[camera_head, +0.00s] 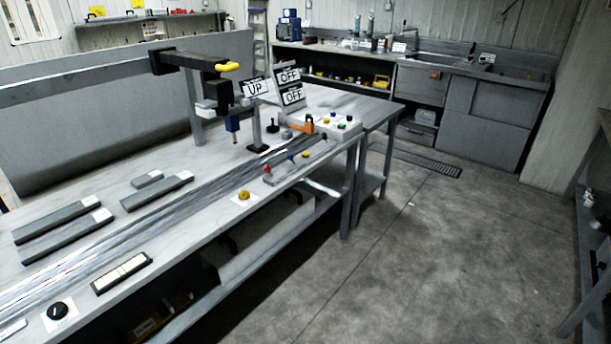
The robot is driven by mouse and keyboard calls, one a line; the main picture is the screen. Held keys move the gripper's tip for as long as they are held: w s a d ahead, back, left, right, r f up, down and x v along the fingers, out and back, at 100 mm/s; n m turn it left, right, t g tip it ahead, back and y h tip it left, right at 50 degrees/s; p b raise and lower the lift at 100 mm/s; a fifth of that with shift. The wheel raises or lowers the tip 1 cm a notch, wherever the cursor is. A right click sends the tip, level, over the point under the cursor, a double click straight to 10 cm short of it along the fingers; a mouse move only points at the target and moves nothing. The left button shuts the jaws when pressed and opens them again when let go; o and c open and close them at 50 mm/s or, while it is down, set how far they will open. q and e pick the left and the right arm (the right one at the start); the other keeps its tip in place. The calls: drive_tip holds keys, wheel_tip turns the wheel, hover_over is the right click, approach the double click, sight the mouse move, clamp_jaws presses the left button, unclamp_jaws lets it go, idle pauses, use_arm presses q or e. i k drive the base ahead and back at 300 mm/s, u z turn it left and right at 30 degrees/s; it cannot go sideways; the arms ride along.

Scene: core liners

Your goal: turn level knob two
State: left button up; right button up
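Several knobs show along the front edge of the long grey workbench (110,185). A round black knob (59,310) sits on a white plate at the bottom left. A yellow knob (243,195) sits on a white plate near the middle. No readable label shows which one is level knob two. Neither of my grippers is in view.
A dark overhead machine arm (190,62) with a yellow handle (228,67) hangs over the bench. A white control box (336,125) with coloured buttons stands at its far end. Grey bars (68,230) lie at left. The concrete floor (440,240) at right is clear.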

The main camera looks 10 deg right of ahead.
sight(243, 195)
drive_tip(key=z, duration=0.25)
drive_tip(key=i, duration=1.2)
drive_tip(key=u, duration=0.2)
